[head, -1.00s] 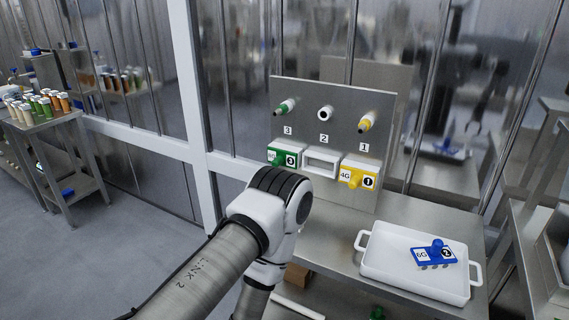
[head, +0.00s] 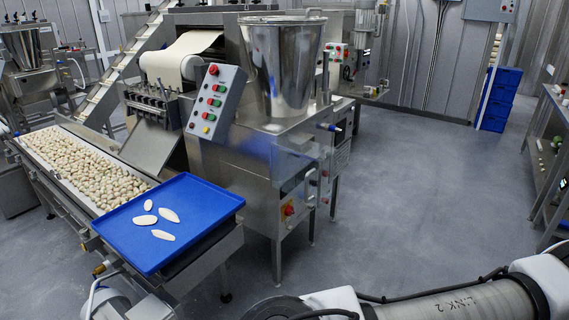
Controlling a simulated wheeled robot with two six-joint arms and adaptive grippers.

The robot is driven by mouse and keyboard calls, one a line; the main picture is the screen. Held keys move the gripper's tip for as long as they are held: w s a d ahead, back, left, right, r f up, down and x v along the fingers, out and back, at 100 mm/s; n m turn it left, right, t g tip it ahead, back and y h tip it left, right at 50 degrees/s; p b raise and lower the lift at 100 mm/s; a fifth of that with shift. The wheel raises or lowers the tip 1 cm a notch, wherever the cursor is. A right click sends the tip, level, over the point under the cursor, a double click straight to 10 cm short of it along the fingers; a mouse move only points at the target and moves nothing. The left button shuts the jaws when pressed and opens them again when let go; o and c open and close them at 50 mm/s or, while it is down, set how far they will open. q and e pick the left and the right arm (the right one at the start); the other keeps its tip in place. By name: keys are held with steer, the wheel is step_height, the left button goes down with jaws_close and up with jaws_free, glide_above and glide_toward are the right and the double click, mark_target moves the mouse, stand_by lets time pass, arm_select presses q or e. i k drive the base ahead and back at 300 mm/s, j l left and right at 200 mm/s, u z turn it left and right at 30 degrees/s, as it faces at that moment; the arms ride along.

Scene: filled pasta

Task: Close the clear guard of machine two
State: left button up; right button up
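A steel filling machine (head: 255,185) with a shiny hopper (head: 283,65) stands in the middle of the head view. A see-through panel (head: 292,160), seemingly a clear guard, juts out at its front right, below the hopper. A small blue knob or handle (head: 330,127) shows near its upper right edge. The panel is faint, and I cannot tell its exact angle. I see no readable number that marks this machine as two. One of my arms crosses the lower right corner; neither gripper is in view.
A blue tray (head: 215,199) with several pale flat pieces sits at the end of a conveyor (head: 138,170) full of filled pasta. A control box (head: 216,101) is on the machine. Blue crates (head: 500,95) stand at the back right, a steel table (head: 548,170) at the right edge. The floor between is clear.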

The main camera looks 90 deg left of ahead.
mark_target(307, 200)
steer(key=u, duration=2.7)
